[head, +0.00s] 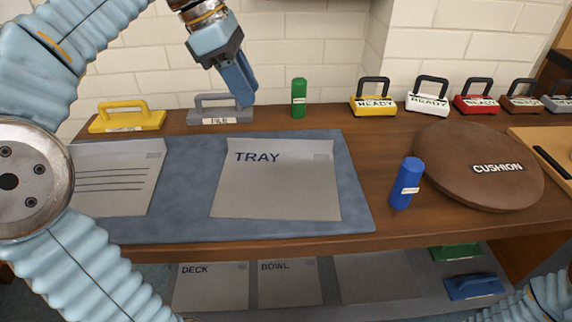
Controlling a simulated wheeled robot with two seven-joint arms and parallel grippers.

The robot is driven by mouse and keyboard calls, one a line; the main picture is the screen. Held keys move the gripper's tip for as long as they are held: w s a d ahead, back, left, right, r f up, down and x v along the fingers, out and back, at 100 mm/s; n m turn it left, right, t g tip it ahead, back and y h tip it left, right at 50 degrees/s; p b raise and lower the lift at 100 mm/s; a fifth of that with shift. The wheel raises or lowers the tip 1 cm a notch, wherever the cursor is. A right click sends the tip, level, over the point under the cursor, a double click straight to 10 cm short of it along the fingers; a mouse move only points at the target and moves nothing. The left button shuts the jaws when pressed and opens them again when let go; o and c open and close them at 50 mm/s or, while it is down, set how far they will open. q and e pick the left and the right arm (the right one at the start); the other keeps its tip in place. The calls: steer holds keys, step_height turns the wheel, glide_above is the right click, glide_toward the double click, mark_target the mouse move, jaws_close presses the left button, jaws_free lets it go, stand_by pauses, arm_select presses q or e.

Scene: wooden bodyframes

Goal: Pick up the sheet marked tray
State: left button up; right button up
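The sheet marked TRAY (278,190) is a grey sheet lying flat on a blue-grey mat (190,190) on the wooden table. Nothing covers it. My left gripper (248,97) is raised above the back of the table, beyond the sheet's far edge and apart from it. Its fingers point down and overlap from this angle, so I cannot tell whether they are open or shut. I see nothing held in it. Part of my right arm shows at the lower right, but its gripper is out of view.
A lined sheet (115,182) lies left of it, partly behind my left arm. A grey handled block (220,115), a yellow one (127,117) and a green cylinder (299,98) stand behind. A blue cylinder (406,184) and round brown cushion (470,150) are right. Sheets marked DECK (211,290) and BOWL (290,285) lie below.

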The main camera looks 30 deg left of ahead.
mark_target(278, 175)
arm_select(q)
steer(key=b+x, duration=0.1)
steer(key=x, duration=0.4)
steer(key=shift+f, duration=0.3)
steer(key=shift+w+d+b+x, duration=0.15)
steer(key=shift+b+x, duration=0.1)
steer(key=shift+x, duration=1.3)
steer(key=shift+w+d+b+x, duration=0.15)
steer(key=shift+b+x, duration=0.1)
steer(key=shift+x, duration=1.3)
steer(key=shift+r, duration=0.15)
jaws_close()
